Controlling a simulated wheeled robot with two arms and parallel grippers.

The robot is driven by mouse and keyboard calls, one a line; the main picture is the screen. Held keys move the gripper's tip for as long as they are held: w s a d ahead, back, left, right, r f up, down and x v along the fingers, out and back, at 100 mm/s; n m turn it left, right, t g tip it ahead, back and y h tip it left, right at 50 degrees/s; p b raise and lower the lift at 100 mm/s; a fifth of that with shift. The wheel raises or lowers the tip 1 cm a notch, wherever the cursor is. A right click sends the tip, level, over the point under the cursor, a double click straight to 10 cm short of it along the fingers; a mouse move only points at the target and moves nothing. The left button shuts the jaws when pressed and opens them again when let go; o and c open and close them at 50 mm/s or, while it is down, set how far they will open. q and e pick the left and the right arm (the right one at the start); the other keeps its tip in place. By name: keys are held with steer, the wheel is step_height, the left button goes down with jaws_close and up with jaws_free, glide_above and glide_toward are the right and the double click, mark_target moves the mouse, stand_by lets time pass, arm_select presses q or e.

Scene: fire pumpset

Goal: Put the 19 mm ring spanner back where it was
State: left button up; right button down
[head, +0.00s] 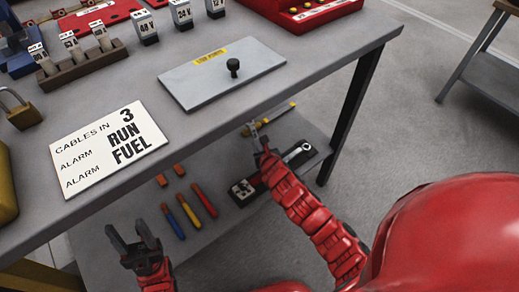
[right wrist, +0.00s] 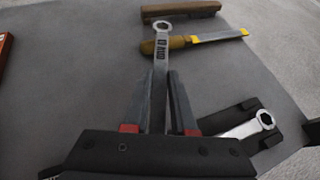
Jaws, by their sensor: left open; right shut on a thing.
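My right gripper (head: 262,143) reaches over the lower shelf and is shut on a grey metal spanner (head: 253,131). In the right wrist view the spanner (right wrist: 162,45) stands out beyond the fingertips (right wrist: 161,78), its ring end pointing away. Its dark marking is too small to read surely. A black holder (head: 243,196) lies on the shelf beside and below the gripper; in the right wrist view it (right wrist: 235,115) is at the lower right, with another ring spanner (right wrist: 250,127) on it. My left gripper (head: 135,242) is open and empty, left of the shelf's coloured tools.
A yellow-handled tool (right wrist: 190,41) and a wooden block (right wrist: 180,10) lie beyond the held spanner. Red, blue and orange tools (head: 188,212) lie on the lower shelf (head: 225,165). The tabletop edge (head: 300,65) overhangs it; a dark table leg (head: 350,115) stands at right.

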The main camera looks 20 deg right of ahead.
steer(key=shift+f, duration=0.1)
steer(key=shift+f, duration=0.1)
steer(key=c, duration=0.7)
jaws_free()
steer(key=shift+c, duration=0.2)
